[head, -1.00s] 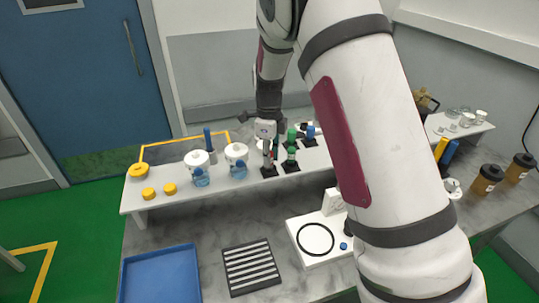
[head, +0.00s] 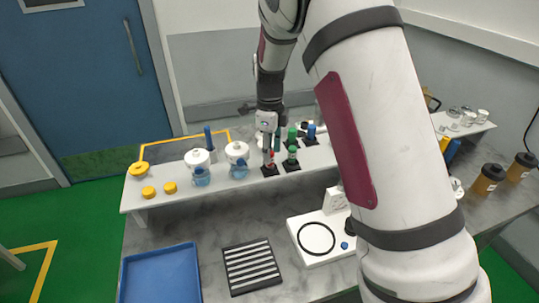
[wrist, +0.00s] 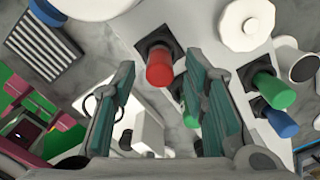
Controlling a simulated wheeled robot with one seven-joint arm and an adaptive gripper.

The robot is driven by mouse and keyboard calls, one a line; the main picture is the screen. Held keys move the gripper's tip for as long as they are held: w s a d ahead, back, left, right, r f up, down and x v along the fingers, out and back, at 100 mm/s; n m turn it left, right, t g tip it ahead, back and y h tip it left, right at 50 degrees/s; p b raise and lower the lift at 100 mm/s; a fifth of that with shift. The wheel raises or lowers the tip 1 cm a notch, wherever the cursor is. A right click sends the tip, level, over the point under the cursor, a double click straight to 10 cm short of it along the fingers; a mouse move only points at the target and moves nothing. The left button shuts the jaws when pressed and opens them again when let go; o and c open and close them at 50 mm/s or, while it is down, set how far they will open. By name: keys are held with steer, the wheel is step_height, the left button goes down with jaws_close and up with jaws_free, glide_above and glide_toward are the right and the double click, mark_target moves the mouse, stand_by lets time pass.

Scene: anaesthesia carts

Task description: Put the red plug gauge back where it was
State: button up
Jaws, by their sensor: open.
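The red plug gauge (wrist: 160,68) stands in a black square holder (wrist: 152,40) in the wrist view, its red end towards the camera. In the head view the red plug gauge (head: 269,157) is on the white raised shelf (head: 140,195), partly hidden by my gripper. My gripper (head: 268,143) is above it, pointing down. In the wrist view my gripper (wrist: 160,65) is open, with its two teal-padded fingers apart on either side of the red end and nothing clamped between them.
Green gauges (head: 292,153) and a blue one (head: 311,130) stand in black holders close to the right. White-lidded jars (head: 237,158) and yellow caps (head: 149,192) are to the left. A blue tray (head: 160,275) and striped rack (head: 250,267) lie in front.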

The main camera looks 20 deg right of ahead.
step_height(320, 180, up, 9)
steer(key=b, duration=0.1)
steer(key=s+r+n+t, duration=0.1)
steer(key=s+r+n, duration=0.6)
steer(key=s+r, duration=0.1)
steer(key=s+r+n+t, duration=0.1)
steer(key=s+n+t, duration=0.3)
steer(key=s+n, duration=1.4)
steer(key=s, duration=0.5)
steer(key=shift+r, duration=0.25)
